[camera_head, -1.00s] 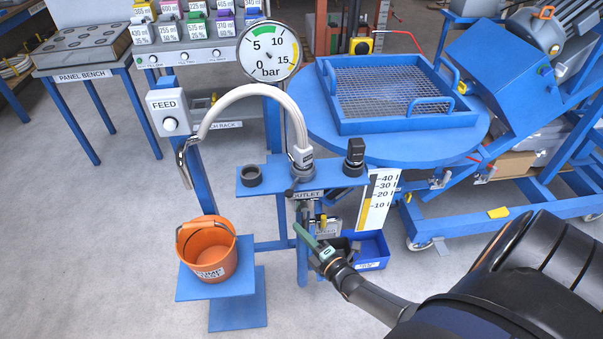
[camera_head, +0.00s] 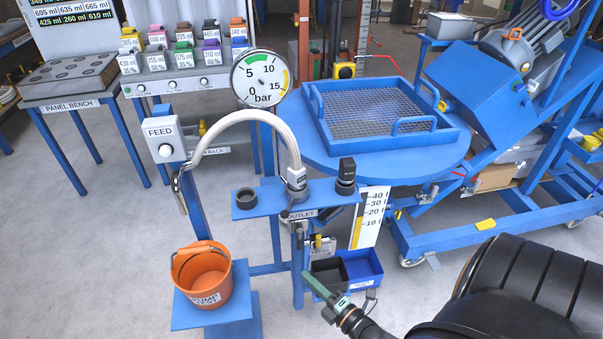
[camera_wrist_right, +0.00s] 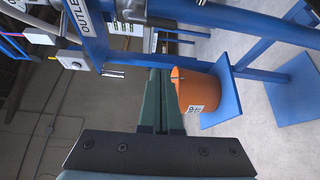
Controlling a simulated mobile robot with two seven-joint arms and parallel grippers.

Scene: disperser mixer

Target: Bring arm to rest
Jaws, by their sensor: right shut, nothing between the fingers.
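My right gripper (camera_head: 308,278) shows in the head view with its green fingers shut and empty. It hangs in the air in front of the outlet stand (camera_head: 263,200); in the picture its fingertips overlap the black bin (camera_head: 328,271) below the stand. The wrist view shows the two fingers (camera_wrist_right: 160,82) side by side with nothing between them, the orange bucket (camera_wrist_right: 195,90) beyond them to the right. My left gripper is not in view.
The orange bucket (camera_head: 203,274) stands on a low blue platform left of my gripper. A blue bin (camera_head: 363,266) is beside the black one. A round blue table (camera_head: 325,160) carries a blue sieve tray (camera_head: 390,130). Open grey floor lies at the front left.

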